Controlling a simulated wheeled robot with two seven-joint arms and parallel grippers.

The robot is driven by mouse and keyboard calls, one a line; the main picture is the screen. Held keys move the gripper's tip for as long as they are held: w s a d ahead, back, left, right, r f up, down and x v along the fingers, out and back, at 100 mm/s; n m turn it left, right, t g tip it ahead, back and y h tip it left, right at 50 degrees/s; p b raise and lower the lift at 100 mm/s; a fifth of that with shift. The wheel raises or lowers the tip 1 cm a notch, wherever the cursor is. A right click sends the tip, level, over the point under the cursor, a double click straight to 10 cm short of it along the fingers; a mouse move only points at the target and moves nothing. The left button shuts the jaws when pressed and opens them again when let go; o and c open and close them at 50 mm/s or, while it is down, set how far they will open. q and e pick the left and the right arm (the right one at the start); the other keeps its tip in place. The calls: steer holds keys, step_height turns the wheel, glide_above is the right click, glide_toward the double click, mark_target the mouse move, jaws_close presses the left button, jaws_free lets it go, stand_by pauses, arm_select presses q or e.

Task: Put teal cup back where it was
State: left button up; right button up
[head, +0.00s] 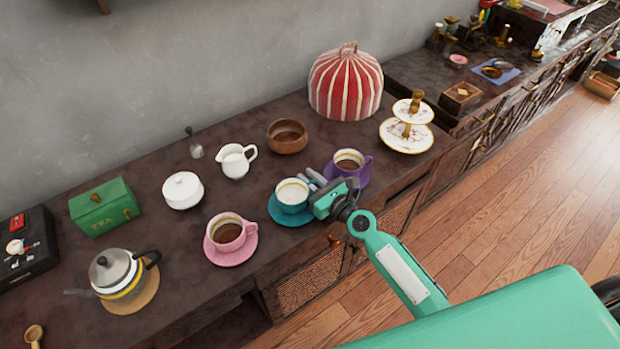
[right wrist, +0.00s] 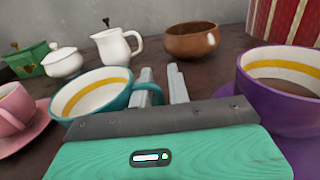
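The teal cup (head: 291,194), with a cream inside and a yellow band, sits upright on the teal saucer (head: 281,218). It also shows at the left of the right wrist view (right wrist: 92,92), its handle on the right. My right gripper (head: 317,181) is low at the cup's right side, by the handle. In the right wrist view its two fingers (right wrist: 162,86) stand slightly apart at the handle, with a narrow gap between handle and right finger. Whether the left finger touches the handle is unclear. My left gripper is out of view.
A purple cup (head: 350,162) stands close right of my gripper, and a pink cup (head: 228,233) to the left. A white pitcher (head: 235,161), white sugar pot (head: 183,190) and wooden bowl (head: 287,137) stand behind. The counter's front edge is near.

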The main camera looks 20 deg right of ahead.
steer(key=shift+o, duration=0.7)
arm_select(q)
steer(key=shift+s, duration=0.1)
arm_select(e)
steer(key=shift+r, duration=0.1)
